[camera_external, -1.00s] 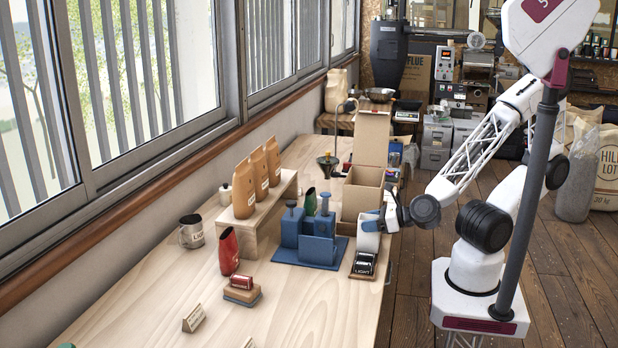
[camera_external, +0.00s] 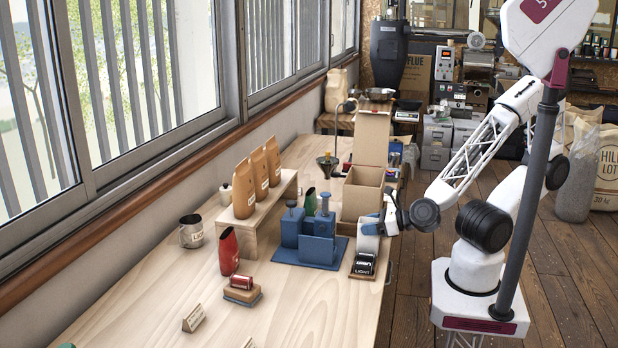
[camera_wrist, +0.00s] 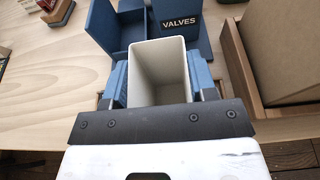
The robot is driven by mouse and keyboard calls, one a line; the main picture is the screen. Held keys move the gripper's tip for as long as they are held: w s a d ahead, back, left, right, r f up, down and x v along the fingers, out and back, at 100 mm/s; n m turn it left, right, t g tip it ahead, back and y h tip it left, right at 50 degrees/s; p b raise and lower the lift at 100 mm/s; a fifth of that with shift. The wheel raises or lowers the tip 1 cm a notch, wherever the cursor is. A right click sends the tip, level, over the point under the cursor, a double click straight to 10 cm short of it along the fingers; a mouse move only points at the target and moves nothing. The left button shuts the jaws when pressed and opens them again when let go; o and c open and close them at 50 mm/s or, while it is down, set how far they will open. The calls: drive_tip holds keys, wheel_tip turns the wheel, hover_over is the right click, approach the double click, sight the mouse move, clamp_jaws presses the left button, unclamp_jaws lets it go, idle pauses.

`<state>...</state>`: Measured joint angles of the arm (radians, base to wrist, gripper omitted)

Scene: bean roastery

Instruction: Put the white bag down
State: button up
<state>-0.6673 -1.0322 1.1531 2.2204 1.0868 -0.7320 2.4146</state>
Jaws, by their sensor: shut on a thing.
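The white bag is an open-topped, box-shaped pouch that looks empty inside. In the wrist view the white bag (camera_wrist: 160,62) stands upright between the blue fingers of my gripper (camera_wrist: 160,85), which are shut on its two sides. In the external view the white bag (camera_external: 368,243) is at the right edge of the bench, just behind a black block marked LIGHT (camera_external: 363,264). My gripper (camera_external: 372,224) holds it from the right. The bag's base is hidden, so I cannot tell whether it touches the surface.
A blue stand marked VALVES (camera_wrist: 180,28) is close beyond the bag. An open cardboard box (camera_external: 361,195) stands close by, behind the bag in the external view. Brown bags (camera_external: 244,190) sit on a wooden riser at left.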

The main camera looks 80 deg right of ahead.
drive_tip(key=o, duration=1.3)
drive_tip(key=shift+s, duration=0.1)
drive_tip(key=shift+v, duration=3.75)
drive_tip(key=shift+r, duration=0.15)
